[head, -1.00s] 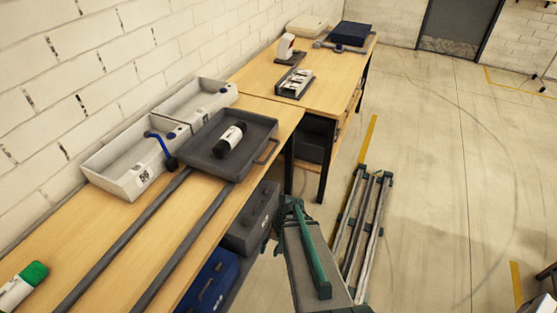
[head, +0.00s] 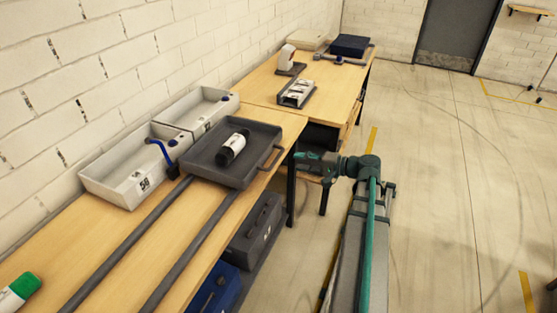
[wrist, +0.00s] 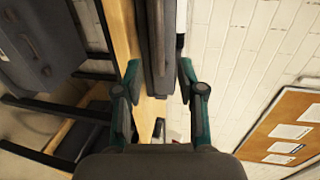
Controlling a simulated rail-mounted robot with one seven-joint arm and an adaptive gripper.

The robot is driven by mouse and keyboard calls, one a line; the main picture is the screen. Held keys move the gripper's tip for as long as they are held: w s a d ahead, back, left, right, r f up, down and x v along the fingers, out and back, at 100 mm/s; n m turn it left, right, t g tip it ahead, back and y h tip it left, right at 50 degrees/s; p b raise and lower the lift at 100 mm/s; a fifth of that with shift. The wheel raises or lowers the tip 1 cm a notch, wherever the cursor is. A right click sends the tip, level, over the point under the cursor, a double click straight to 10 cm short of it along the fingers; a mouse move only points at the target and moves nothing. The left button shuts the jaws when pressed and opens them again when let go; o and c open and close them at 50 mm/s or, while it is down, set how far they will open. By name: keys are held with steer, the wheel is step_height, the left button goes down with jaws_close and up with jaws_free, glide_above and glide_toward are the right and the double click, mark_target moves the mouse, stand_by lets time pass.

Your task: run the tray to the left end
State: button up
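The dark grey tray (head: 200,168) sits at the far end of two grey rails (head: 128,243) on the wooden bench. A black bottle with a white label (head: 233,147) lies in it. The tray's brown handle (head: 270,158) is on its right side, facing the aisle. My gripper (head: 298,161) is at the bench edge, just right of the handle and apart from it. In the wrist view my gripper (wrist: 158,70) is open, with a dark grey edge, apparently the tray (wrist: 155,35), ahead between its fingers. Nothing is seen gripped.
Two white bins (head: 130,185) stand by the wall left of the tray; a blue-handled tool rests on the nearer one. A green-capped bottle (head: 18,291) lies at the near left. Grey (head: 255,228) and blue (head: 215,290) cases sit below the bench. The rails' near stretch is clear.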

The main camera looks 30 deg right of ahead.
mark_target(276, 158)
steer(key=p+x, duration=0.1)
steer(key=x, duration=0.8)
steer(key=shift+w+a+f, duration=0.15)
steer(key=shift+w+a, duration=0.1)
steer(key=shift+a, duration=0.05)
jaws_close()
